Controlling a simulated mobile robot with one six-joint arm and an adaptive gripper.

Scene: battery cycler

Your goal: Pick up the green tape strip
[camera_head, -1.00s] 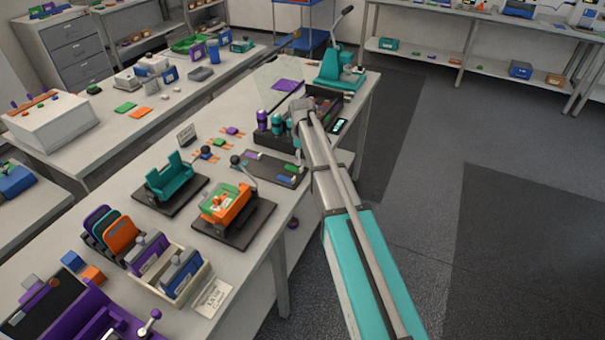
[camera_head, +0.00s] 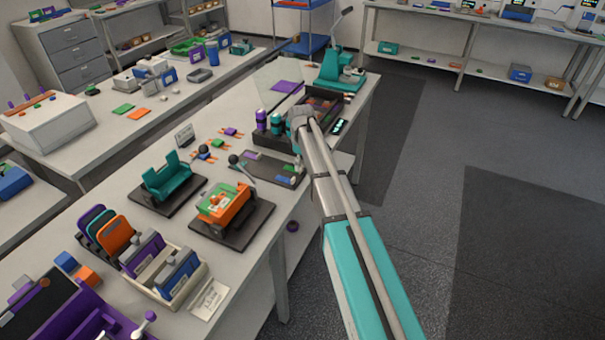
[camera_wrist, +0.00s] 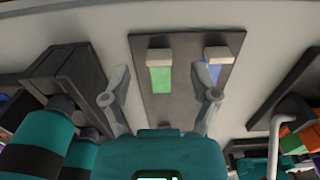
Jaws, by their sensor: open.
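The green tape strip (camera_wrist: 160,79) lies on a dark plate (camera_wrist: 184,98) in the wrist view, its far end at a beige block (camera_wrist: 159,55). A blue-violet strip (camera_wrist: 213,72) lies to its right on the same plate, at a second beige block (camera_wrist: 217,53). My gripper (camera_wrist: 161,97) is open and empty. Its two fingers stand apart, one left and one right of the green strip in the picture, and I cannot tell their height above the plate.
Teal and black cylinders (camera_wrist: 40,140) stand close at the lower left of the wrist view, beside a dark box (camera_wrist: 68,65). A metal lever (camera_wrist: 290,115) rises at the right. In the head view an orange clamp fixture (camera_head: 231,205) stands nearer on the bench (camera_head: 200,245).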

